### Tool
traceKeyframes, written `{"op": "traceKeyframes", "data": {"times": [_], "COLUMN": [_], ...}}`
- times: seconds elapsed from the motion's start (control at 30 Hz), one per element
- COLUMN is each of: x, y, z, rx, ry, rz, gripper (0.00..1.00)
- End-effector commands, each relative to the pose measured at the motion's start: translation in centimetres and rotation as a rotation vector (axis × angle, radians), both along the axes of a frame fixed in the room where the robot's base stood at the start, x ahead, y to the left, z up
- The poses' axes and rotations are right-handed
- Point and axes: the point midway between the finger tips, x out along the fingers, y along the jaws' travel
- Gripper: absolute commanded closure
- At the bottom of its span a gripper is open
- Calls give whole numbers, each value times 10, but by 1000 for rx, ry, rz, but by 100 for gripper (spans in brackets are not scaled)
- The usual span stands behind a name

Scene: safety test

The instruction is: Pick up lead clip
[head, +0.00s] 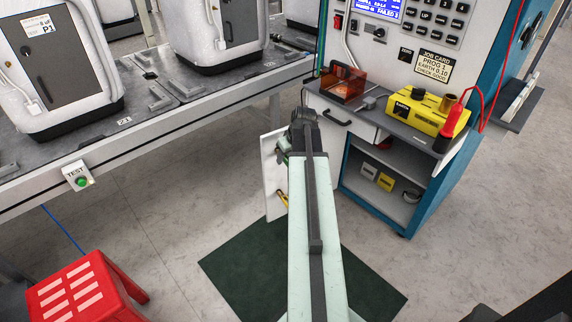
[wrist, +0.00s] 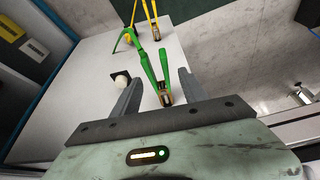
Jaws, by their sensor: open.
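A green lead clip (wrist: 151,68) with a brass-coloured end is in the wrist view, between the two fingers of my gripper (wrist: 160,80). The fingers are apart, one on each side of it, and I see a gap to each. A second green piece (wrist: 124,42) sits just beyond, perhaps part of the same clip. A yellow clip (wrist: 151,18) is farther off at the top. They lie against a white panel (wrist: 85,65). In the head view the yellow clip (head: 283,199) shows low on the panel (head: 270,180); my arm hides most of the green.
A small dark bracket with a pale knob (wrist: 122,79) is on the panel left of the left finger. The blue-sided test cabinet (head: 425,195) stands right, with a yellow device (head: 428,113) and red probe (head: 447,130) on top. A workbench (head: 165,105) and red stool (head: 85,290) are left.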

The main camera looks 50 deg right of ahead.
Motion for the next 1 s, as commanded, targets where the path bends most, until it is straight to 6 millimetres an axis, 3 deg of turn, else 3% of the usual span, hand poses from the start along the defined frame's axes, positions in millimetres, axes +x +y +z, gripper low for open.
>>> {"op": "traceKeyframes", "data": {"times": [0.03,0.2,0.23,0.57,1.0], "x": [0,0,0,1,3], "y": [0,0,0,1,4], "z": [1,1,1,3,33], "rx": [0,0,0,1,0], "ry": [0,0,0,0,0], "rz": [0,1,1,1,7], "gripper": [49,96,100,100,100]}}
